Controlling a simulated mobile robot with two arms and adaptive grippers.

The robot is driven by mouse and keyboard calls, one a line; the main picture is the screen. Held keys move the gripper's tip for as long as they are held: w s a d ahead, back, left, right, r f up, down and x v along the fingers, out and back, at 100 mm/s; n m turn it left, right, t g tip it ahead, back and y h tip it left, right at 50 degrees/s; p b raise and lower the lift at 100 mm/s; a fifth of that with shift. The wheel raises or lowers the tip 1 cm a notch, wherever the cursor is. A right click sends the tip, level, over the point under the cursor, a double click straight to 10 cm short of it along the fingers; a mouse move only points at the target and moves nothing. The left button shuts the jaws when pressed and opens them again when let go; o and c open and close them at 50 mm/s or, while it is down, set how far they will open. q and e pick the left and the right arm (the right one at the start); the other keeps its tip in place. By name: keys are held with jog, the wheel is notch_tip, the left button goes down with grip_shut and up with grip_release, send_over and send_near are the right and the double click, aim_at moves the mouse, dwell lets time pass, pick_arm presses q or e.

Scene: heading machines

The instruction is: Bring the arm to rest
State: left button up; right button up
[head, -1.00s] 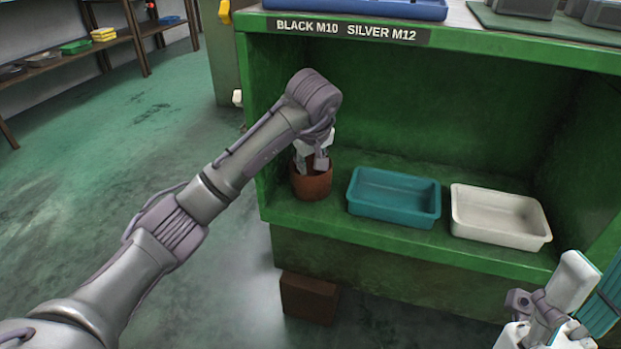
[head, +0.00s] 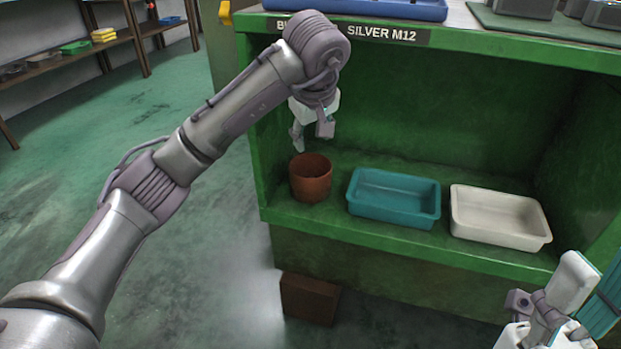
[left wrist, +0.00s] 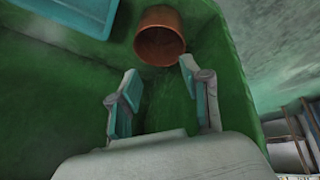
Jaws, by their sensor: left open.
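My left arm comes in from the left in the head view. Its gripper (head: 311,137) hangs fingers-down above a brown pot (head: 311,180) on the green shelf (head: 365,233). The fingers are apart, with nothing between them. In the left wrist view, the open gripper (left wrist: 159,78) shows both teal-padded fingers, and the pot (left wrist: 160,37) lies beyond the tips, clear of them. My right gripper (head: 545,309) is at the lower right of the head view, partly cut off, beside a teal ribbed object; its jaw state is unclear.
A teal tray (head: 394,198) and a white tray (head: 500,217) stand right of the pot. The shelf's upper board (head: 480,42), with a label, is close to my left arm. A brown block (head: 309,299) sits on the floor below.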

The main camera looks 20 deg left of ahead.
pick_arm(q)
jog(key=shift+v, duration=0.8)
